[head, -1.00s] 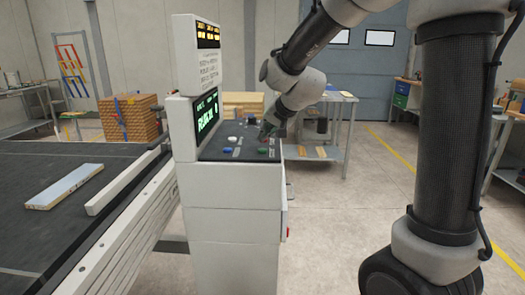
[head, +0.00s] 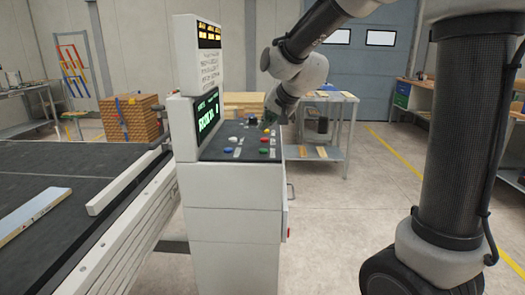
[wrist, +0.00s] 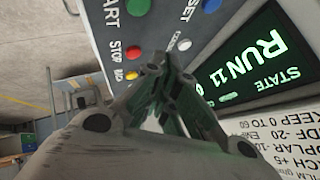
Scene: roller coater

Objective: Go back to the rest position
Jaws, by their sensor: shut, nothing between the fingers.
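My gripper (wrist: 158,66) is shut and empty in the wrist view, its fingers closed together above the control panel (wrist: 98,40). In the head view my gripper (head: 271,113) is small and partly hidden by my wrist, a little above the back of the panel and apart from it. The panel's red button (head: 264,139), green button (head: 262,151) and blue button (head: 227,151) are uncovered. In the wrist view the green screen (wrist: 245,60) reads STATE and RUN 11.
The console (head: 235,225) stands beside a dark conveyor (head: 90,225) with a pale rail (head: 128,182). A light board (head: 35,212) lies on the belt at the left edge.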

